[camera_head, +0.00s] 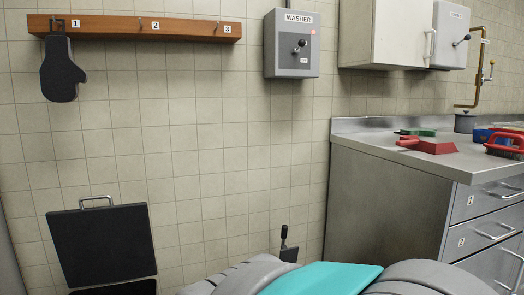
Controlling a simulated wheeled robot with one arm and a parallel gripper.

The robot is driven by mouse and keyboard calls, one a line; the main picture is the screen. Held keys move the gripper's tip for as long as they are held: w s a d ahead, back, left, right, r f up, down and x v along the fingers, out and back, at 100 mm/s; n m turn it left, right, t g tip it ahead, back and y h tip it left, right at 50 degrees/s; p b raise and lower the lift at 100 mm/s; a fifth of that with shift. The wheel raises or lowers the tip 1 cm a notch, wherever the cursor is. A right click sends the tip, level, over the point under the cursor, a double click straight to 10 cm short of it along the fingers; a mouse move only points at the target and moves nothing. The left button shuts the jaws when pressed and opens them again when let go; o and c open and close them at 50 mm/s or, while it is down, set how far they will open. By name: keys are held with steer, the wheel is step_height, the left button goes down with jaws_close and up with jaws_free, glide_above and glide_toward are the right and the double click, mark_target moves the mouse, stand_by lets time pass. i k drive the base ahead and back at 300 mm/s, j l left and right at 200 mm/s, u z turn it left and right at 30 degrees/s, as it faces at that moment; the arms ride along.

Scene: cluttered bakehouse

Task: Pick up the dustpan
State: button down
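On the steel counter (352,140) at the right lies a red flat wedge-shaped thing with a short handle pointing left; it looks like a dustpan (432,146). A similar, smaller-looking green thing (418,132) lies just behind it. A dark upright handle with a dark block below it (285,240) shows near the wall at bottom centre; its lower part is hidden, and I cannot tell what it is. My gripper is not in view.
A red-handled brush (506,146) and a blue thing (484,135) lie at the counter's right. Drawers (489,233) face front. A black open-lidded box (102,245) stands at lower left. A mitt (60,70) hangs from the rail (185,28). A washer switch box (291,58) is wall-mounted.

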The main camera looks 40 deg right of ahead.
mark_target(411, 142)
steer(key=z, duration=2.35)
steer(key=i+l, duration=0.35)
